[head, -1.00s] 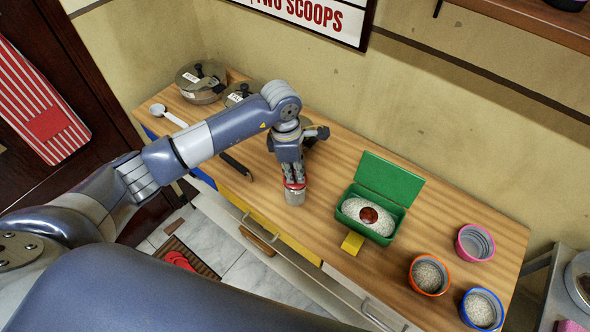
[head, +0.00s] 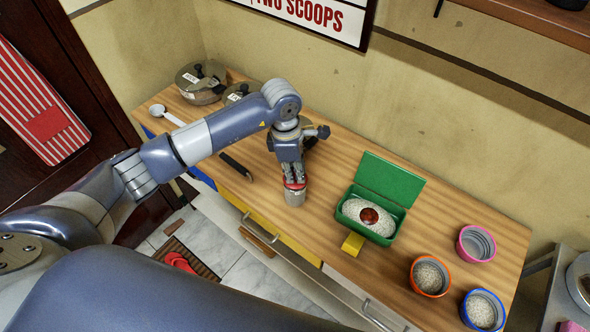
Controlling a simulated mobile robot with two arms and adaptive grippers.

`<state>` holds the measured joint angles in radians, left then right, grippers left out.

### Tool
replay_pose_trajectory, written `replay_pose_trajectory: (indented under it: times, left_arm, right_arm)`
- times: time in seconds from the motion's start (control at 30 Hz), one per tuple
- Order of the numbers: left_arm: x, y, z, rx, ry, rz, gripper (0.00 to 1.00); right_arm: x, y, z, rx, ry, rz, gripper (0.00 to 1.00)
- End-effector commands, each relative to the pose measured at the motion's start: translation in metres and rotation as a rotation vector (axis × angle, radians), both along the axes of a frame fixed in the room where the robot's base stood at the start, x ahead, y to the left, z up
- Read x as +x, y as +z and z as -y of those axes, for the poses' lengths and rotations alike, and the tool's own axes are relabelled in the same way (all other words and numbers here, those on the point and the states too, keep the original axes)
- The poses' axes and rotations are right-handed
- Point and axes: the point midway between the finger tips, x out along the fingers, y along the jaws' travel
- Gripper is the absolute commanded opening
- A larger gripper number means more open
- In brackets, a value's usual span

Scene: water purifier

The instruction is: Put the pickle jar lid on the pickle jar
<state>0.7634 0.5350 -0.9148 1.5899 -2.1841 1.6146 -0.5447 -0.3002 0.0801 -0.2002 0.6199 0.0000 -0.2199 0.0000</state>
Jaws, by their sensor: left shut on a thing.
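The pickle jar (head: 295,198) is a small grey, seemingly metallic or glassy jar standing upright near the front edge of the wooden counter, left of the green box. The red pickle jar lid (head: 295,186) is at the top of the jar. My left gripper (head: 294,180) points down from above with its fingers closed on the lid. The lid looks level and at the jar's mouth, but I cannot tell whether it is fully seated. The fingers hide part of the lid. My right gripper is not in view.
A green open box (head: 399,208) of pale grains stands right of the jar, with a yellow block (head: 352,244) before it. Orange (head: 429,277), blue (head: 482,309) and pink (head: 476,244) tubs stand further right. Lidded pots (head: 201,83), a white spoon (head: 168,115) and a dark-handled tool (head: 236,166) lie left.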

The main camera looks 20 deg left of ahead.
Motion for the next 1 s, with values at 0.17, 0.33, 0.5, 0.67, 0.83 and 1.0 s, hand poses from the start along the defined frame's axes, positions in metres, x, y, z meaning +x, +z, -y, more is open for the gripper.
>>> replay_pose_trajectory:
  times: [0.17, 0.33, 0.5, 0.67, 0.83, 1.0]
  left_arm:
    - [0.0, 0.006, 0.0, 0.0, 0.0, 0.0, 0.02]
    - [0.0, 0.011, 0.0, 0.001, 0.0, 0.001, 0.02]
    - [0.0, 0.013, 0.0, 0.001, 0.0, 0.0, 0.02]
    - [0.0, 0.013, 0.0, 0.001, 0.0, 0.0, 0.02]
    - [0.0, 0.013, 0.0, 0.001, 0.0, 0.0, 0.02]
    - [0.0, 0.013, 0.0, 0.001, 0.0, 0.001, 0.02]
  right_arm:
    - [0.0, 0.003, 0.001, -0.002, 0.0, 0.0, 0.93]
    - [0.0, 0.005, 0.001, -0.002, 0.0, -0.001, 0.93]
    - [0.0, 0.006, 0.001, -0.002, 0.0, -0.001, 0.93]
    - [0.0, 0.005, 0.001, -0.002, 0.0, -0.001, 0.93]
    - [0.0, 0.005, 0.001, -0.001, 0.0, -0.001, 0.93]
    - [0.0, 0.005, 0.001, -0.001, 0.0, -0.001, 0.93]
